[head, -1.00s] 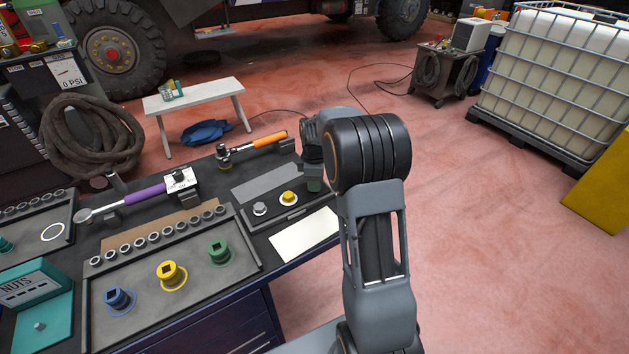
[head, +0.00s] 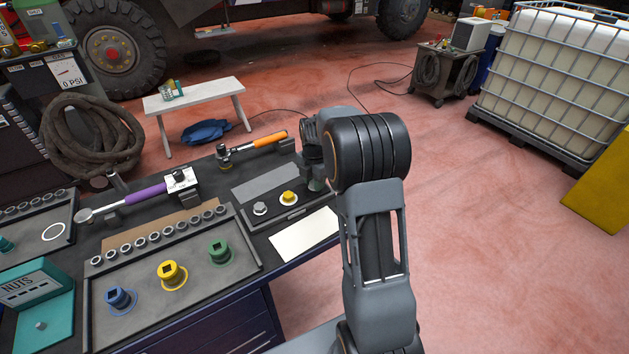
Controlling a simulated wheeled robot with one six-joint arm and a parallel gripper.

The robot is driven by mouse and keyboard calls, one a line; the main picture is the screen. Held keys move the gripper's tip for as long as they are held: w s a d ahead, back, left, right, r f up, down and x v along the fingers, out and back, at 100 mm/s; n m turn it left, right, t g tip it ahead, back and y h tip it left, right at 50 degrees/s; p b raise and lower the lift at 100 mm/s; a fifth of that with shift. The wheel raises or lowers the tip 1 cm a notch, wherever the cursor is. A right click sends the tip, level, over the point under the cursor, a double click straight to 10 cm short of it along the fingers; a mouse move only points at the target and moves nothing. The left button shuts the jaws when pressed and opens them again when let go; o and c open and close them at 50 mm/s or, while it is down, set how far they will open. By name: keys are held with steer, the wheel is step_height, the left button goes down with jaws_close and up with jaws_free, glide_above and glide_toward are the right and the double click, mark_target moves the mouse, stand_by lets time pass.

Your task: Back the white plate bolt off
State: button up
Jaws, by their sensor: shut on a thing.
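A plate (head: 285,222) on the bench carries a grey bolt with a white ring (head: 260,209) and a yellow bolt (head: 289,197). The grey bolt stands clear to the left of my gripper. My gripper (head: 315,172) is over the right end of this plate, largely hidden behind my own wrist. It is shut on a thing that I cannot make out. A dark grey-green shape shows below it, and I cannot tell whether it is the held thing or part of the plate.
Blue (head: 120,300), yellow (head: 171,274) and green (head: 219,251) sockets stand in a tray (head: 200,318). An empty white ring (head: 53,231) lies in the left tray. A purple-handled wrench (head: 145,194) and an orange-handled tool (head: 262,141) lie behind. A pale sheet (head: 303,235) is in front.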

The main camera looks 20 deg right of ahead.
steer(key=shift+s+f+n, duration=0.2)
steer(key=shift+f+n, duration=0.2)
steer(key=shift+n, duration=0.5)
steer(key=o, duration=0.9)
steer(key=shift+a, duration=0.1)
steer(key=shift+r, duration=0.1)
steer(key=shift+w, duration=0.1)
steer(key=shift+r, duration=0.5)
step_height(320, 180, up, 13)
steer(key=shift+f, duration=0.1)
